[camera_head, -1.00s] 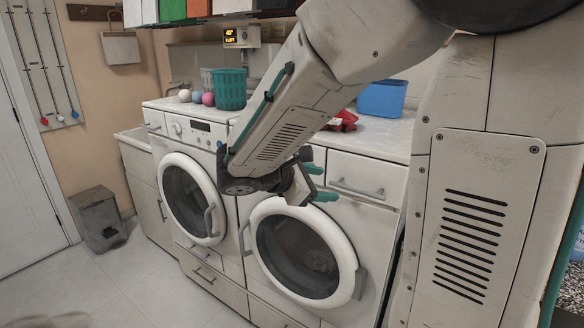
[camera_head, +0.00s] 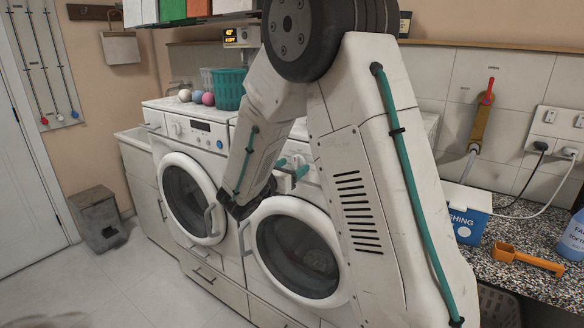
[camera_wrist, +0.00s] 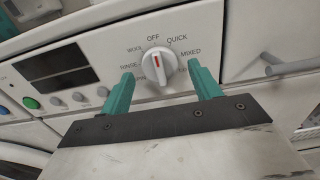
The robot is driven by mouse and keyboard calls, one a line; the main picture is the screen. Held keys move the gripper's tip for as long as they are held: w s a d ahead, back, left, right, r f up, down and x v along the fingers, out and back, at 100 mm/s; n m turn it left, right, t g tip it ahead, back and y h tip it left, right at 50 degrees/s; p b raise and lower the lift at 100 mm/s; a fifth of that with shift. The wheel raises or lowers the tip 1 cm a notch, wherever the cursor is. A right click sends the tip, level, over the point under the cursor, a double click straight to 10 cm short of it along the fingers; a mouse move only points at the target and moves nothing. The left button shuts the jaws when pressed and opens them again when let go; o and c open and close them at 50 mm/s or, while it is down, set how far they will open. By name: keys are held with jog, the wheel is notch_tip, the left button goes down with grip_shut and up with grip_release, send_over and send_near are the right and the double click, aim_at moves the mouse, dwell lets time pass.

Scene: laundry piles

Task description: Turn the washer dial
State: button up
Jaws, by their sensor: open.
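The washer dial (camera_wrist: 159,61) is a round white knob with a red mark pointing to OFF in the wrist view. RINSE, WOOL, QUICK and MIXED are printed around it. My gripper (camera_wrist: 161,74) is open, its teal fingers on the left and right of the dial's lower part; contact cannot be told. In the head view my gripper (camera_head: 292,168) is at the upper panel of the right washer (camera_head: 346,290), above its round door. My arm hides the dial and much of that panel there.
A dark display (camera_wrist: 57,62) and small knobs sit left of the dial; a drawer handle (camera_wrist: 292,66) juts out at its right. The left washer (camera_head: 218,262) stands alongside. A teal basket (camera_head: 229,90) and balls are on top. An orange scoop (camera_head: 528,259) lies on the right counter.

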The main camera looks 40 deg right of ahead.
jog(key=shift+w+d, duration=0.1)
jog(key=shift+d, duration=0.3)
jog(key=c, duration=1)
jog(key=shift+o, duration=0.2)
